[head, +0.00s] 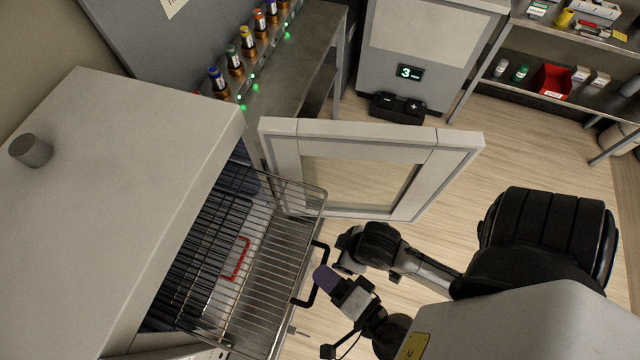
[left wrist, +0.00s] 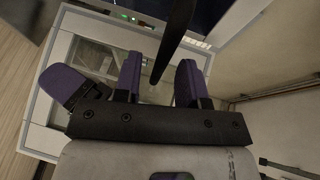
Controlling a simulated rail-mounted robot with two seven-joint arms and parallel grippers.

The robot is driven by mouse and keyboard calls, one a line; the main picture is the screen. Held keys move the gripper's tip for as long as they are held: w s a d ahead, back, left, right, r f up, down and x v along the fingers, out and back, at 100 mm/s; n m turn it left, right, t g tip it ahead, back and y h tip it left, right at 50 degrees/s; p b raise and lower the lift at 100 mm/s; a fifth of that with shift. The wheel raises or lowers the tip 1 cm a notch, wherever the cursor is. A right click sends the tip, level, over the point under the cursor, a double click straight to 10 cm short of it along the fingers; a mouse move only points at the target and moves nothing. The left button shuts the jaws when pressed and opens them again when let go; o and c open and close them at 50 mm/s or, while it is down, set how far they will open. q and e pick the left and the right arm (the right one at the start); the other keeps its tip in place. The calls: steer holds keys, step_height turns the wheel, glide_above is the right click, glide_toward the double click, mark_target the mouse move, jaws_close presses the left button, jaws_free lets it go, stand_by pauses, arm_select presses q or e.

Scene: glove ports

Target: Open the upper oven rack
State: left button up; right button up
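The oven (head: 140,180) stands at the left with its front open. The upper wire rack (head: 270,265) sticks partly out of it. A black bar handle (head: 318,275) is on the rack's front edge. My left gripper (head: 325,278) has purple fingertips and is at this handle, on its outer side. In the left wrist view, the fingers of my left gripper (left wrist: 158,78) stand apart, and the dark handle bar (left wrist: 176,40) runs across the gap between them. I cannot tell whether they touch it. My right gripper is not in view.
The oven door (head: 285,155) stands open beyond the rack. A red handle (head: 237,260) shows below the wires, apparently on a lower rack. A bench with several vials (head: 247,42) stands behind. A shelf unit (head: 560,50) is at the back right. The floor (head: 510,150) is clear.

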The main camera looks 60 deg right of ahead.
arm_select(q)
steer(key=b+v, duration=0.1)
steer(key=v, duration=1)
steer(key=shift+s+b, duration=0.3)
steer(key=shift+s, duration=0.1)
